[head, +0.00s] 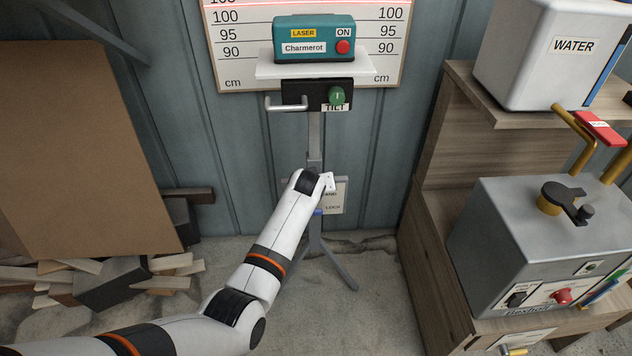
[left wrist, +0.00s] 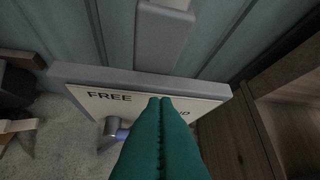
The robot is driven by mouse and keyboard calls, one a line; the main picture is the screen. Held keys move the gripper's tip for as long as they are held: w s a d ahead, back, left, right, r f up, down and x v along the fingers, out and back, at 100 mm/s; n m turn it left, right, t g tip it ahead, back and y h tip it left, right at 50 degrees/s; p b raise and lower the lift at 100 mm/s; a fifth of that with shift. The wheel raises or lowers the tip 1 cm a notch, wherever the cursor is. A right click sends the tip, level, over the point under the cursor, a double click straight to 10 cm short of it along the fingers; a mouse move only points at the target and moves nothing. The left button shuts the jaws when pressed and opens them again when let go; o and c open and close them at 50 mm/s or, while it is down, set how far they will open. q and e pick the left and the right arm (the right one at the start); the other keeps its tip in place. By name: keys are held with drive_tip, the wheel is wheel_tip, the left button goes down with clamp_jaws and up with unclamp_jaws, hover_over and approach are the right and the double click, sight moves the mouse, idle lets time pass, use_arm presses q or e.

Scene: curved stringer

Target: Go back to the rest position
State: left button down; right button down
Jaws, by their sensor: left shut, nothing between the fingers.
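My left arm (head: 285,220) reaches in from the lower left to the stand of the laser. Its white hand end (head: 328,181) is in front of a small placard on the stand, and its fingers are hidden in the head view. In the left wrist view my left gripper (left wrist: 162,101) shows teal fingers pressed together and empty. They point at the placard (left wrist: 98,97), which reads "FREE" and partly covered words. I cannot tell whether they touch it. My right gripper is in neither view.
A teal laser box (head: 314,40) sits on a white plate above a tilt head (head: 318,95) with a green knob. A wooden shelf (head: 440,150) with a water tank (head: 540,60) and a grey machine (head: 535,240) stands right. Wood scraps (head: 110,280) and brown board (head: 75,150) are left.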

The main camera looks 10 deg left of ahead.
use_arm(q)
drive_tip(key=shift+r, duration=0.1)
idle(0.4)
